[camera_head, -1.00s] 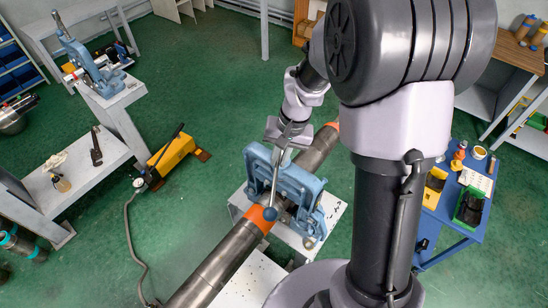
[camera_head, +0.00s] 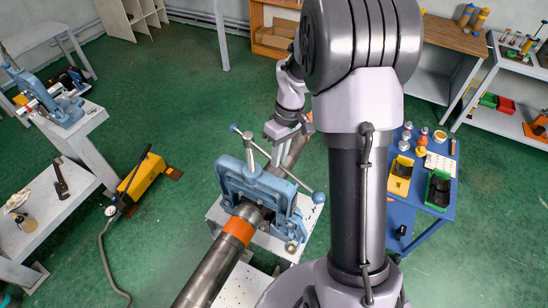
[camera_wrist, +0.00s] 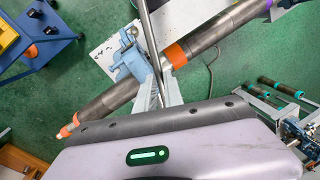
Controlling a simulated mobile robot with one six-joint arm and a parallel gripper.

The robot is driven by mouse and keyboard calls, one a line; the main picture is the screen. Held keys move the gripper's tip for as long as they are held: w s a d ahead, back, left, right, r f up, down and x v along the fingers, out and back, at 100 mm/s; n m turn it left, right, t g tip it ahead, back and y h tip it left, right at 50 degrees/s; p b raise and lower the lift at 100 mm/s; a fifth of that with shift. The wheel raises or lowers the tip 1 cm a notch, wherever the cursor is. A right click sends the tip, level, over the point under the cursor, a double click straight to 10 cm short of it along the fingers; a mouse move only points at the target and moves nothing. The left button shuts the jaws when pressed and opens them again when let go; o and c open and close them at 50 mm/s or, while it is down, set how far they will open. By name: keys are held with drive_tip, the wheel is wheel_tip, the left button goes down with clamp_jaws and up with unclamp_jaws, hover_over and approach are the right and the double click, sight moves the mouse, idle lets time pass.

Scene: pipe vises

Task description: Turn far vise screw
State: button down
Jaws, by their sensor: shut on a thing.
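A blue pipe vise (camera_head: 262,192) stands on a pale stand and holds a long grey pipe (camera_head: 205,272) with orange bands. Its screw rises from the top, with a slanting bar handle (camera_head: 302,187) ending in a blue ball at each end. My gripper (camera_head: 276,158) is over the vise, shut on the bar between its two ends; the exact contact is partly hidden. The wrist view shows the grey bar (camera_wrist: 149,32) running down to my fingers (camera_wrist: 160,94), with the vise behind. A second blue vise (camera_head: 50,100) sits on a bench at the left, apart from my gripper.
A yellow pump (camera_head: 142,178) with a hose lies on the floor left of the pipe. A blue cart (camera_head: 430,228) with bins stands at right. Shelves and a wooden cabinet (camera_head: 275,38) line the back.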

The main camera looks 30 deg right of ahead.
drive_tip(key=shift+d+f+n, duration=0.15)
drive_tip(key=shift+d+n, duration=0.05)
drive_tip(key=shift+n, duration=0.1)
drive_tip(key=c, duration=1.5)
unclamp_jaws()
drive_tip(key=shift+w, duration=0.2)
drive_tip(key=shift+o, duration=0.2)
drive_tip(key=w+d+r+p, duration=0.1)
drive_tip(key=d+r, duration=0.2)
drive_tip(key=r, duration=1.4)
drive_tip(key=shift+w+d, duration=0.1)
